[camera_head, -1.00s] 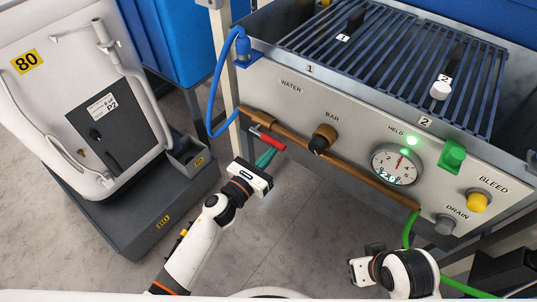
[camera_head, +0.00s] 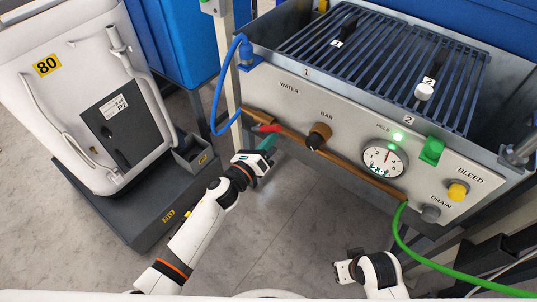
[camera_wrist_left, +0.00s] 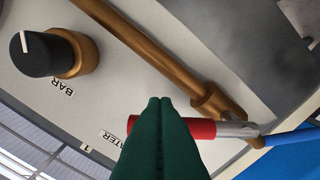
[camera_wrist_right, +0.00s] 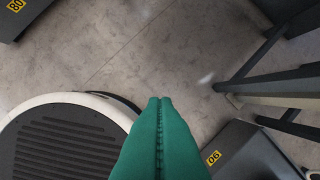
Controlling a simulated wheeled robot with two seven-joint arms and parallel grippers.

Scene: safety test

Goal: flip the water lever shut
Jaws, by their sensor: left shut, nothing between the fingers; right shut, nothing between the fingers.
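The water lever (camera_head: 269,128) has a red grip and sits at the left end of the brown pipe, below the WATER label (camera_head: 289,88). In the left wrist view the red grip (camera_wrist_left: 202,128) and its metal stem (camera_wrist_left: 237,130) lie at a slant to the pipe. My left gripper (camera_head: 267,144) is shut and empty, with its green fingertips just below the red grip. In the left wrist view its fingers (camera_wrist_left: 160,101) overlap the grip's end; whether they touch cannot be told. My right gripper (camera_wrist_right: 160,101) is shut and empty above the floor, away from the panel.
The panel carries a BAR knob (camera_head: 319,136), a gauge (camera_head: 384,159), a lit green HELD lamp (camera_head: 398,136), a green block (camera_head: 432,150), a yellow BLEED knob (camera_head: 457,192) and a DRAIN knob (camera_head: 430,214). Blue (camera_head: 219,95) and green (camera_head: 440,263) hoses hang nearby. A white unit (camera_head: 75,90) stands left.

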